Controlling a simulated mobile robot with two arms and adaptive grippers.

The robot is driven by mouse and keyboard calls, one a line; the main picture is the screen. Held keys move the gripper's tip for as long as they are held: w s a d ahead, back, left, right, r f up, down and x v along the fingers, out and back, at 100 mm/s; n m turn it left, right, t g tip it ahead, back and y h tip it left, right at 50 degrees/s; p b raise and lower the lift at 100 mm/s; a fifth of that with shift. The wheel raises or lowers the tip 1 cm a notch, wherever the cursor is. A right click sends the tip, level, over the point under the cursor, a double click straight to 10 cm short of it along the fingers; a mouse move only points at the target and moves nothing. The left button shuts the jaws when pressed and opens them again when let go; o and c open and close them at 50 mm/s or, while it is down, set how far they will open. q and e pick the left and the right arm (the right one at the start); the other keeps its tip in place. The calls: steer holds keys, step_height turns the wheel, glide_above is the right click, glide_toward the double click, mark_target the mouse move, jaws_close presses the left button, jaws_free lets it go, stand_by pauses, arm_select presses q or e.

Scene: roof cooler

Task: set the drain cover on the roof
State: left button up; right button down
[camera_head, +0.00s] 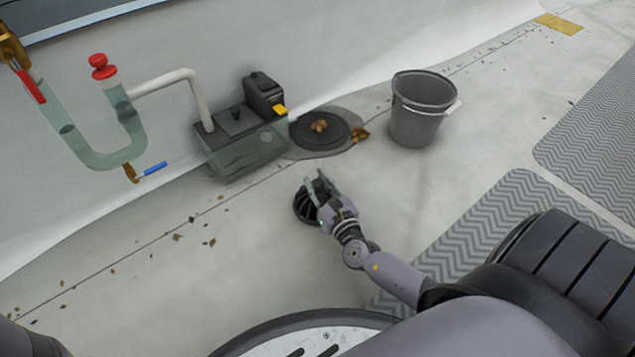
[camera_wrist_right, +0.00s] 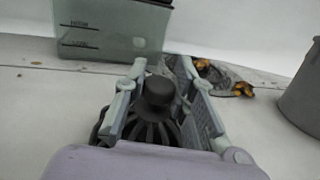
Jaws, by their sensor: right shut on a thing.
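The drain cover (camera_head: 305,207) is a black, ribbed dome with a round knob on top. In the head view it is at the middle of the pale roof, partly hidden by my right gripper (camera_head: 321,187). The right wrist view shows the drain cover's knob (camera_wrist_right: 158,92) between the two fingers of my right gripper (camera_wrist_right: 158,100), which is shut on it. I cannot tell whether the cover touches the roof. My left gripper is not in view.
A clear tank with a pump (camera_head: 235,150) stands left of the drain. A grey bucket (camera_head: 417,115) stands right of it. Grey patterned walkway mats (camera_head: 500,215) lie to the right. Leaf debris (camera_head: 178,237) lies at left. A U-shaped pipe (camera_head: 110,158) hangs at upper left.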

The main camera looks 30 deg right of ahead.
steer(key=c, duration=1.3)
jaws_free()
steer(key=shift+c, duration=0.2)
steer(key=shift+r, duration=0.1)
steer(key=s+a+p, duration=0.1)
steer(key=s+p, duration=0.4)
steer(key=s, duration=0.7)
steer(key=shift+a, duration=0.35)
